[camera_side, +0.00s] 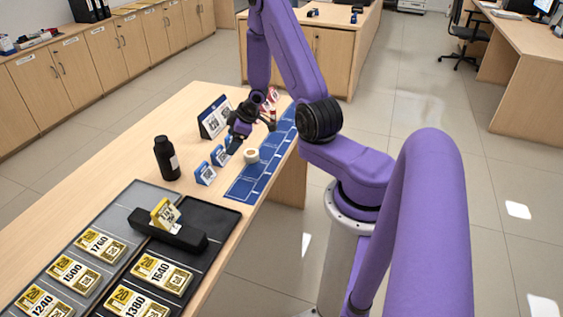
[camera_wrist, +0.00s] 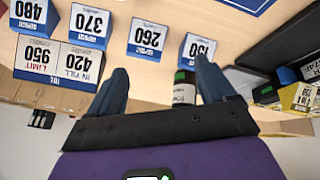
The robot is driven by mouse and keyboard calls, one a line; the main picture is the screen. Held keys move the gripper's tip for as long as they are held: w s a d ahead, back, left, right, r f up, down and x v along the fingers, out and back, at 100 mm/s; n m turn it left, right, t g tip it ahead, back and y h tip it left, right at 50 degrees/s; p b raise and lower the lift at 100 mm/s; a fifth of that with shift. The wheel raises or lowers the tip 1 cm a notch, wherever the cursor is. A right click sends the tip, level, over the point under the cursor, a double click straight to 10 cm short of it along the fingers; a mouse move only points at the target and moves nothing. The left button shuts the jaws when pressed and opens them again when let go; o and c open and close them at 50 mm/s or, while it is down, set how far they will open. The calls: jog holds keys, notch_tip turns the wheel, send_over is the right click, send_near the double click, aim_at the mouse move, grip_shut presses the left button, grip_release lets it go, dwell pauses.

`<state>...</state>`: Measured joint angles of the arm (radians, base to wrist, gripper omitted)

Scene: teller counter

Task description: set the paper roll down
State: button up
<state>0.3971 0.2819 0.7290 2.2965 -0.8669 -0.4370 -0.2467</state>
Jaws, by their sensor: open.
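The paper roll (camera_side: 251,156) is a small cream cylinder. In the side view it stands at the left edge of the blue marked strip (camera_side: 247,188) on the wooden counter. My gripper (camera_side: 251,138) is just above and behind it, with its fingers spread and nothing between them; I cannot tell the exact gap to the roll. In the wrist view my gripper (camera_wrist: 158,78) is open and empty, and the roll does not show there.
Small blue-and-white number signs (camera_side: 205,173) stand left of the strip, near a larger sign (camera_side: 214,117). A black bottle (camera_side: 167,159) stands further left; it also shows in the wrist view (camera_wrist: 186,93). Dark trays (camera_side: 200,222) with yellow-labelled bundles fill the near end.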

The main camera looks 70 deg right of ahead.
jog(key=s+a+r+n+g, duration=0.1)
jog(key=s+a+r+n, duration=0.1)
jog(key=a+r, duration=0.6)
jog(key=s+a+r+n+g, duration=0.1)
jog(key=a+r, duration=0.3)
jog(key=a, duration=0.7)
jog(key=s+a+r+n+g, duration=0.1)
jog(key=s+a+r, duration=0.1)
jog(key=s, duration=0.6)
jog(key=s+a+r+n+g, duration=0.1)
jog(key=s+a+r+n, duration=0.1)
jog(key=s, duration=0.6)
jog(key=s+a+r+n+g, duration=0.1)
jog(key=s+a, duration=0.3)
jog(key=s, duration=0.4)
jog(key=shift+r+g, duration=0.4)
jog(key=shift+r, duration=0.5)
jog(key=shift+a, duration=0.1)
